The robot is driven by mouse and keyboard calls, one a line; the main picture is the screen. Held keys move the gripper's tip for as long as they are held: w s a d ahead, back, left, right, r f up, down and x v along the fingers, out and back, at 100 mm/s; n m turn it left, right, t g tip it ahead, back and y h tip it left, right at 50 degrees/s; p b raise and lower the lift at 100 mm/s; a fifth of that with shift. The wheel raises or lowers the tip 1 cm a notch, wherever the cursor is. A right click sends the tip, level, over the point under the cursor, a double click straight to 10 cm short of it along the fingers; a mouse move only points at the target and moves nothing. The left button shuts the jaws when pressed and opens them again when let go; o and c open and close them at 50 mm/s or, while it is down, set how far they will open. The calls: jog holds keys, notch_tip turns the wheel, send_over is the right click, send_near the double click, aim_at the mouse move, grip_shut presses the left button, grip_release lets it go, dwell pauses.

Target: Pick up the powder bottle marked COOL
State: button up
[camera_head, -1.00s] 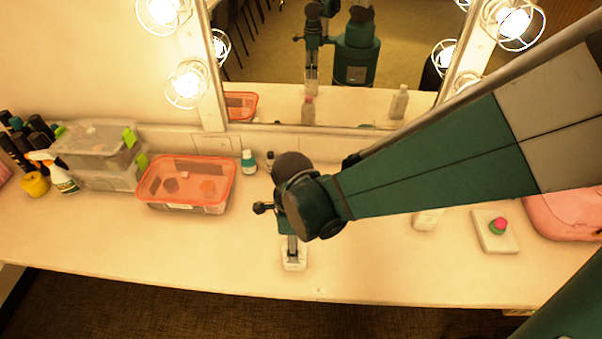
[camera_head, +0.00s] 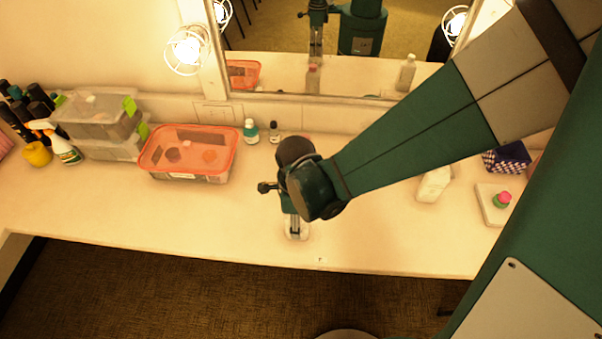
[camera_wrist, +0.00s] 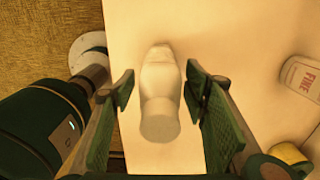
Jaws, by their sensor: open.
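A plain white bottle (camera_wrist: 160,85) lies between the two fingers of my gripper (camera_wrist: 160,88) in the wrist view, with a gap on both sides. No lettering shows on it from here, so I cannot read COOL. In the head view my gripper (camera_head: 295,222) points down over a pale object (camera_head: 303,235) near the front edge of the table, mostly hidden by the fingers. My gripper is open. Another white bottle, marked FINE in red (camera_wrist: 303,77), is at the right of the wrist view, apart from the fingers.
A red-lidded box (camera_head: 188,155) and stacked clear boxes (camera_head: 100,125) stand left. Small bottles (camera_head: 250,131) stand by the mirror. A white container (camera_head: 433,185), a pad with a red-green button (camera_head: 500,201) and a patterned box (camera_head: 507,158) are right. The front table edge (camera_head: 200,252) is close.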

jog(key=c, duration=1.2)
jog(key=shift+o, duration=0.2)
jog(key=shift+r, duration=0.1)
jog(key=shift+r+p, duration=1.05)
jog(key=shift+r, duration=3.85)
